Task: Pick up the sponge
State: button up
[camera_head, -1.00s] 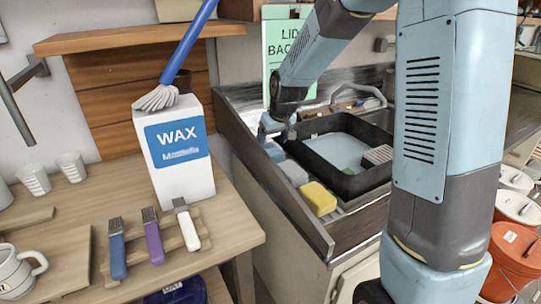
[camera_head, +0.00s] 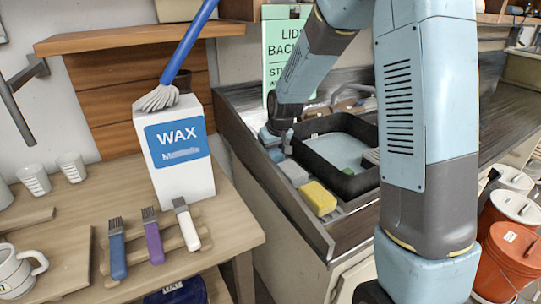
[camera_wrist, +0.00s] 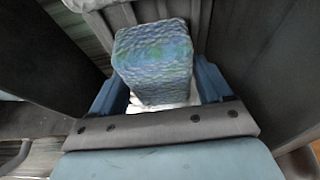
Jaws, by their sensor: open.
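A blue-green, rough-textured block (camera_wrist: 152,55), sponge-like, fills the middle of the wrist view. My gripper's two blue fingers (camera_wrist: 160,88) are open, one on each side of its near end; I cannot tell whether they touch it. In the head view my gripper (camera_head: 274,138) points down at the sink's left ledge, over a small blue block (camera_head: 276,154), partly hidden. A pale grey block (camera_head: 294,172) and a yellow sponge-like block (camera_head: 318,198) lie in line with it, nearer the camera.
A black-rimmed basin (camera_head: 347,183) with pale liquid is right of the blocks. The raised sink edge (camera_head: 268,192) runs along their left. A white WAX box (camera_head: 178,178) stands on the wooden table. Orange buckets (camera_head: 505,265) stand at right.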

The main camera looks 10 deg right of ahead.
aim_at(271, 149)
jog(key=shift+f, duration=0.1)
jog(key=shift+c, duration=0.4)
jog(key=c, duration=0.7)
jog(key=shift+s+r, duration=0.1)
jog(key=shift+r, duration=1.85)
jog(key=s+d+r, duration=0.3)
jog(key=s+r, duration=0.6)
jog(key=s, duration=0.4)
jog(key=shift+s+r, duration=0.2)
jog(key=shift+s, duration=0.1)
